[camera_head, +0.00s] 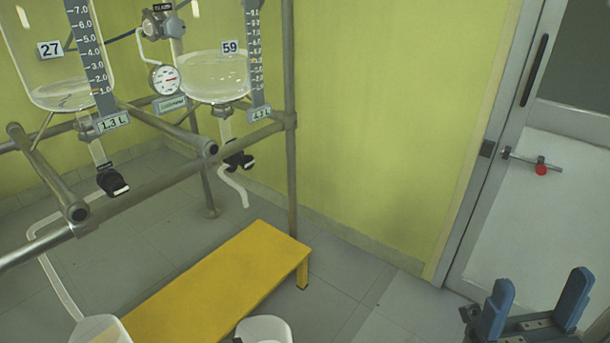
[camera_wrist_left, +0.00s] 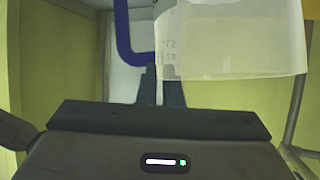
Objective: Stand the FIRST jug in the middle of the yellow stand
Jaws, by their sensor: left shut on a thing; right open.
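The yellow stand (camera_head: 205,285) is a low bench on the floor in the head view; its visible top is bare. Another whitish vessel (camera_head: 101,330) is at bottom left, beneath a hose. My right gripper (camera_head: 540,300) is open and empty at bottom right.
Glass reactors 27 (camera_head: 60,92) and 59 (camera_head: 215,75) hang in a metal pipe frame (camera_head: 190,163) above and left of the stand. A drain hose (camera_head: 234,186) hangs from reactor 59. Floor right of the stand is clear up to the door (camera_head: 560,190).

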